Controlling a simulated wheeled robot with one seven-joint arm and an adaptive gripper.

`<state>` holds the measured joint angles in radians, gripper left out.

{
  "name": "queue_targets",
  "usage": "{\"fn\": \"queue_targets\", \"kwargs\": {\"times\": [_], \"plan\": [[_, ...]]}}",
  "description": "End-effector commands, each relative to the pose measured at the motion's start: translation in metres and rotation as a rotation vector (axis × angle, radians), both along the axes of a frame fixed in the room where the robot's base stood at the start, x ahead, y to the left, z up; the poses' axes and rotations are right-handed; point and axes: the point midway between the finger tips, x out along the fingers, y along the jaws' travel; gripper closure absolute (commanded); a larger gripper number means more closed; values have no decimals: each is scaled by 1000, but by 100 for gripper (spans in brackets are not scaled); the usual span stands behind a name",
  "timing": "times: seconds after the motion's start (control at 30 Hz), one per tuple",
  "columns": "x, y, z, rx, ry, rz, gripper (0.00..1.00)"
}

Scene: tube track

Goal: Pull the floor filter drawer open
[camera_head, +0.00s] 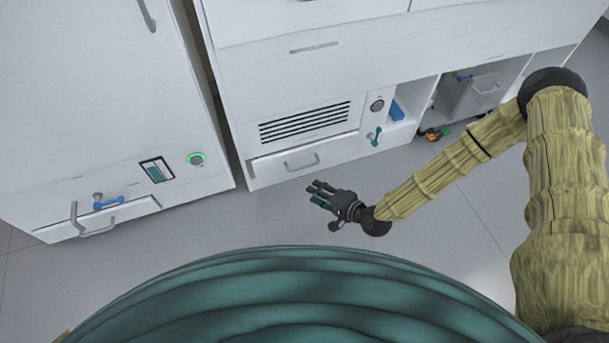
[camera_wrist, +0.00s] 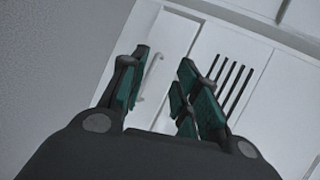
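A low white drawer (camera_head: 334,150) with a bar handle (camera_head: 301,166) sits at floor level under a black slotted vent in the middle cabinet. It looks closed or nearly so; a thin dark gap runs along its top edge. In the wrist view a pale handle (camera_wrist: 152,75) shows between my fingers, on the white front beside the vent slots. My gripper (camera_head: 320,194) is just in front of the drawer, to the lower right of the handle, apart from it. In the wrist view my gripper (camera_wrist: 163,88) has its dark green fingers spread, with nothing between them.
The vent (camera_head: 304,122) is above the drawer. A round knob (camera_head: 377,105) and a teal valve lever (camera_head: 374,137) are to its right, then an open bay with a grey box (camera_head: 476,97). A left cabinet has another low drawer (camera_head: 128,212) and a blue lever (camera_head: 108,203). Grey floor in front is clear.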

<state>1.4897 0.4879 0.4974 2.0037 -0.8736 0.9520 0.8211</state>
Motion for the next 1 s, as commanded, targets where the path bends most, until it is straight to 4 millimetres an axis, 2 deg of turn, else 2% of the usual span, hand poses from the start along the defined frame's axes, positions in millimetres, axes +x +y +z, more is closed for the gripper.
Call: {"fn": "queue_targets", "kwargs": {"times": [0.03,0.2,0.4,0.6,0.77,1.0], "plan": [[10,-3,-18,27,-14,-16,69],[39,-11,-38,120,-57,-60,69],[62,-20,-49,197,-94,-91,69],[72,-24,-50,225,-110,-102,69],[80,-15,-53,226,-110,-98,69],[106,11,-62,225,-110,-98,69]]}}
